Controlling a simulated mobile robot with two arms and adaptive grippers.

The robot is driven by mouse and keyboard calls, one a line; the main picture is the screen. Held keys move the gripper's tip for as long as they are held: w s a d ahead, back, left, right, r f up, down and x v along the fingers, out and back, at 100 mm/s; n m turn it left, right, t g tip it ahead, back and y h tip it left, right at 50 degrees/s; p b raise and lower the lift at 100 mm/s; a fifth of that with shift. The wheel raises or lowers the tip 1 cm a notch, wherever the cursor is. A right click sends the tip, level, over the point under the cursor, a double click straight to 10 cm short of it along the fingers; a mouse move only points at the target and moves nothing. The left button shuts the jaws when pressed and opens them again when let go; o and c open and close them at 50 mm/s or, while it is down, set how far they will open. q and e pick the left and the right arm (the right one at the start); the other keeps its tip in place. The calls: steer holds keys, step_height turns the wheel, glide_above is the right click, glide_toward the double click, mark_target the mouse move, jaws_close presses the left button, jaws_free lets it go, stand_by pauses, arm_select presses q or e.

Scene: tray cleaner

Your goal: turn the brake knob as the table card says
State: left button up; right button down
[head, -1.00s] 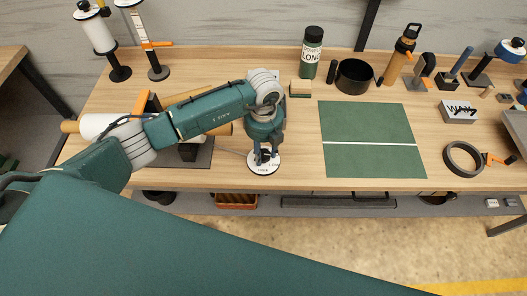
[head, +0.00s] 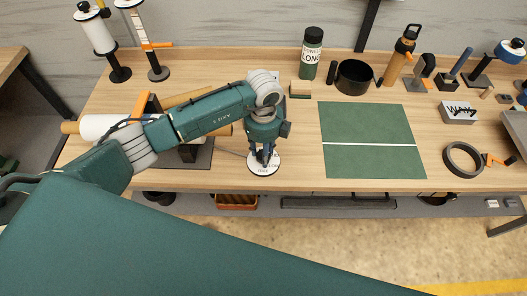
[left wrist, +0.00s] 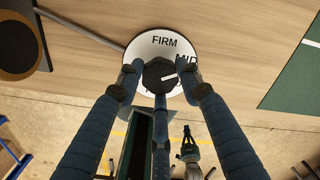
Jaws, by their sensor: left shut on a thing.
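The brake knob (left wrist: 159,76) is a dark faceted knob on a round white dial (left wrist: 150,46). The dial's words FIRM and MID show in the left wrist view; the rest is covered. A pale mark on the knob points right, towards MID. My left gripper (head: 264,160) is shut on the knob, its blue fingers around it, also in the left wrist view (left wrist: 160,80). In the head view the dial (head: 264,169) lies near the table's front edge, mostly under the gripper.
A roller stand (head: 205,155) stands close left of the dial. A green mat (head: 370,125) lies to the right. A green bottle (head: 311,55), a dark pot (head: 354,77) and a tape ring (head: 463,159) are further off. Bare wood lies between dial and mat.

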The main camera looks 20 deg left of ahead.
arm_select(q)
steer(key=shift+w+r, duration=0.1)
stand_by(0.3)
steer(key=o, duration=1.1)
steer(key=shift+r, duration=0.15)
step_height(320, 180, up, 12)
steer(key=shift+f, duration=0.2)
